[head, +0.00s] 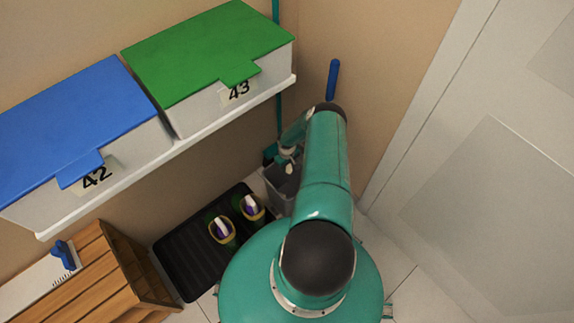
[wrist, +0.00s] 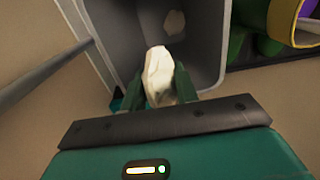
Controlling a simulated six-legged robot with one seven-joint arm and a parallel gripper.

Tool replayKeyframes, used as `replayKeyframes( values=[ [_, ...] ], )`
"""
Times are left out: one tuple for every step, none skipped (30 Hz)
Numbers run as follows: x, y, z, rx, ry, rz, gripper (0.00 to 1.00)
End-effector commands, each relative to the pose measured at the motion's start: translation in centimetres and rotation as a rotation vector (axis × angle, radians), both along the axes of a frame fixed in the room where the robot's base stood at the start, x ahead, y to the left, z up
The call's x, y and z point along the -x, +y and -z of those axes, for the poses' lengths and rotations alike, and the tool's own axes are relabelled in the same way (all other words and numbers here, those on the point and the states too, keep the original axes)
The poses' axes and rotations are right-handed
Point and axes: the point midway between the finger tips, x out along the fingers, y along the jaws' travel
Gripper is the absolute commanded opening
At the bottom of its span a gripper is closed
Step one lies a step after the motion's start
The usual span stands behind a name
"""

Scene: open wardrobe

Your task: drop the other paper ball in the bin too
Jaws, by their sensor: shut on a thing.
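My gripper (wrist: 158,92) is shut on a crumpled white paper ball (wrist: 157,72) in the wrist view. It holds the ball over the open mouth of the grey bin (wrist: 210,40). Another pale paper ball (wrist: 174,22) lies inside the bin. In the head view my gripper (head: 287,160) is above the bin (head: 280,185), with the held ball (head: 289,168) just showing below it. My arm hides part of the bin there.
A black tray (head: 180,262) with a pair of shoes (head: 222,230) lies left of the bin. A shelf (head: 200,142) with the blue-lidded box (head: 75,125) and green-lidded box (head: 205,50) is above. A wooden crate (head: 95,270) stands at lower left. A white door (head: 480,180) is at right.

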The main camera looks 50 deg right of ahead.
Motion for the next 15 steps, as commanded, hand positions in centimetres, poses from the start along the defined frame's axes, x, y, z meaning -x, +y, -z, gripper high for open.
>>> replayKeyframes(
  values=[
    [-0.06, 0.01, 0.0, 0.0, 0.0, 0.0, 0.09],
    [-0.09, 0.02, 0.0, 0.0, 0.0, 0.0, 0.35],
    [-0.1, 0.02, 0.0, 0.0, 0.0, 0.0, 0.43],
    [-0.1, 0.02, 0.0, 0.0, 0.0, 0.0, 0.49],
    [-0.1, 0.02, 0.0, 0.0, 0.0, 0.0, 0.55],
    [-0.09, 0.02, 0.0, 0.0, 0.0, 0.0, 0.55],
    [-0.09, 0.03, 0.0, 0.0, 0.0, 0.0, 0.55],
    [-0.09, 0.02, -0.01, 0.0, 0.0, 0.0, 0.55],
    [-0.09, 0.02, -0.01, 0.0, 0.0, 0.0, 0.55],
    [-0.08, 0.02, -0.01, 0.0, 0.0, 0.0, 0.55],
    [-0.09, 0.02, -0.01, 0.0, 0.0, 0.0, 0.55],
    [-0.08, 0.02, -0.01, 0.0, 0.0, 0.0, 0.55],
    [-0.08, 0.02, -0.03, 0.0, 0.0, 0.0, 0.55],
    [-0.1, 0.01, -0.08, 0.0, 0.0, 0.0, 0.55],
    [-0.11, 0.0, -0.21, 0.0, 0.0, -0.001, 0.55]
  ],
)
